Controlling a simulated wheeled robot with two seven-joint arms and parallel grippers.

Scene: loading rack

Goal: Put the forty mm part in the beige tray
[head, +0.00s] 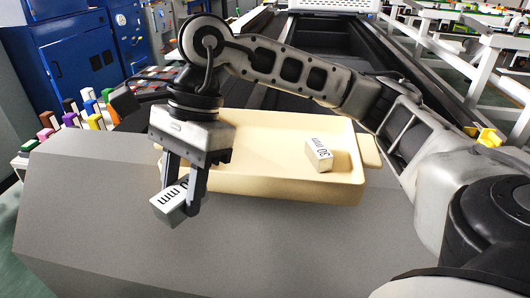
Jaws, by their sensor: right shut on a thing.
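My right gripper (183,190) points down and is shut on a small pale block (180,208). The block's top carries black print ending in "0 mm"; a finger hides part of the print, so its first digit cannot be read. The block is held in front of the left end of the beige tray (290,188), outside its front wall. A similar block (319,156) marked "30 mm" lies inside the tray, towards its right end. My left gripper is not in view.
The tray sits at the back of a grey sloped surface (110,220). Several coloured blocks stand on a rack (75,118) at the left, before blue cabinets (85,60). My right arm spans above the tray's right side. The tray's middle floor is clear.

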